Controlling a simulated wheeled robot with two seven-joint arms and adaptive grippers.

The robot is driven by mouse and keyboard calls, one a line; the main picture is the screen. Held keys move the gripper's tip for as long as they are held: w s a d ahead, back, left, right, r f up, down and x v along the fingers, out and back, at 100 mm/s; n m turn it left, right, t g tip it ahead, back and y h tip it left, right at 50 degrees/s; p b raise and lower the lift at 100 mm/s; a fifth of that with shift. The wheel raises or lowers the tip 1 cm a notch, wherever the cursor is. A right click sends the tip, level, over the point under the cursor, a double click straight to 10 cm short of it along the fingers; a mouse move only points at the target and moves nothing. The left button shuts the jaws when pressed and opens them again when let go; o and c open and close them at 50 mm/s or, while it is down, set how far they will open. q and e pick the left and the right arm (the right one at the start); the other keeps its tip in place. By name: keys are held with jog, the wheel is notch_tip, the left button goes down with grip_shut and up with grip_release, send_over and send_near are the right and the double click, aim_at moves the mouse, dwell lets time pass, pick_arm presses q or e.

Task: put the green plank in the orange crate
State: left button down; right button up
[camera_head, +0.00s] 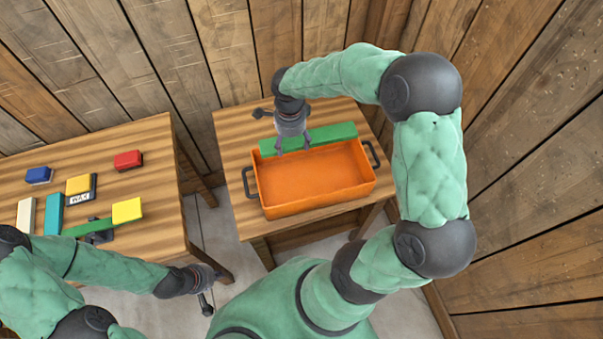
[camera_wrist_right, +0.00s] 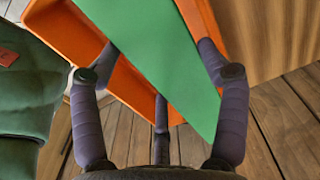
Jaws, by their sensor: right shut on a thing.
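The green plank (camera_head: 333,134) lies lengthwise along the far rim of the orange crate (camera_head: 315,203) in the head view. My right gripper (camera_head: 293,147) is shut on it from above. In the right wrist view the plank (camera_wrist_right: 150,50) runs slantwise between the fingers of this gripper (camera_wrist_right: 160,85), over the orange crate walls (camera_wrist_right: 60,22). One plank end reaches past a crate wall there. I cannot tell whether the plank touches the rim. The visible crate floor is empty. My left gripper (camera_head: 205,300) hangs low beside the left table; its finger opening is unclear.
The crate stands on a small wooden table (camera_head: 235,135) with dark handles at its sides. The left table (camera_head: 140,150) holds red (camera_head: 128,159), blue (camera_head: 39,175) and yellow blocks (camera_head: 127,210), and a thin green strip (camera_head: 88,227). Plank walls close in behind and right.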

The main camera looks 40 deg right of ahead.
aim_at(293, 174)
notch_tip(293, 174, down, 16)
jog(key=b, duration=0.4)
jog(key=shift+f, duration=0.1)
jog(key=o, duration=1)
notch_tip(293, 174, up, 12)
jog(key=p, duration=0.3)
